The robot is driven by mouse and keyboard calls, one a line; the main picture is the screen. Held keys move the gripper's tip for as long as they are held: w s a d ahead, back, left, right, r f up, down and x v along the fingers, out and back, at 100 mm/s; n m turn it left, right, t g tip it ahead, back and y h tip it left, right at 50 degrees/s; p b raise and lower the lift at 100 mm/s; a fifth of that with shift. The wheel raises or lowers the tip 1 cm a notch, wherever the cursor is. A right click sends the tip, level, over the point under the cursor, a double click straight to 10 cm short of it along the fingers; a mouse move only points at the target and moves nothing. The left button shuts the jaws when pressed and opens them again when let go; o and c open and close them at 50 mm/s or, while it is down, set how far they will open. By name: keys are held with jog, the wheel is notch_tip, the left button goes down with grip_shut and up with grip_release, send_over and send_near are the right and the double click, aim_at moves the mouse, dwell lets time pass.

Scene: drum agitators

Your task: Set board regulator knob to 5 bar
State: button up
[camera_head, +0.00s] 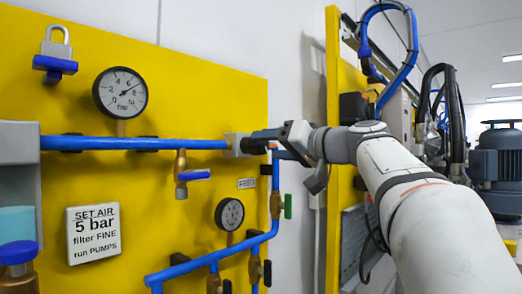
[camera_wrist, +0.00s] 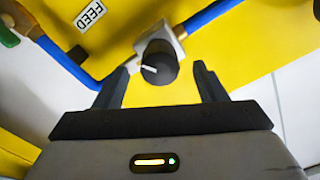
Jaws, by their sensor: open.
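The regulator knob (camera_wrist: 158,67) is dark and round with a white pointer mark, on a pale grey body at the end of a blue pipe. In the wrist view it lies between the two fingers of my gripper (camera_wrist: 160,74), which are open, with a gap visible on each side. In the head view my gripper (camera_head: 276,142) is at the regulator body (camera_head: 234,146), and the knob is hard to separate from the fingers. The upper pressure gauge (camera_head: 120,92), marked in bar, has its needle pointing up and right, seemingly past 6.
A sign (camera_head: 93,233) on the yellow board (camera_head: 200,80) reads "SET AIR 5 bar". A smaller gauge (camera_head: 229,214), a brass valve with a blue handle (camera_head: 181,176) and a green-handled valve (camera_head: 288,206) are nearby. A blue pipe (camera_head: 130,143) runs left from the regulator.

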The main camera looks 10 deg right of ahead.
jog(key=v, duration=0.3)
jog(key=shift+s+d, duration=0.1)
jog(key=shift+s, duration=0.15)
jog(key=s+a+f+m+g+h+p, duration=0.1)
jog(key=s+a+f+g+h, duration=0.1)
jog(key=f, duration=0.6)
jog(key=s+a+f+m+g+h+p, duration=0.1)
jog(key=s+a+f+g, duration=0.15)
jog(key=f, duration=0.65)
jog(key=s+a+f+m+g+h+p, duration=0.1)
jog(key=a+f+g+h, duration=0.15)
jog(key=f, duration=0.55)
jog(key=s+d+f+n+g+h+p, duration=0.1)
jog(key=s+f+g+h, duration=0.4)
jog(key=s+f, duration=1.1)
notch_tip(320, 180, down, 3)
jog(key=shift+d+f+n+p, duration=0.15)
jog(key=shift+d+n+p, duration=0.25)
jog(key=shift+d+p, duration=0.4)
jog(key=shift+s+a, duration=0.1)
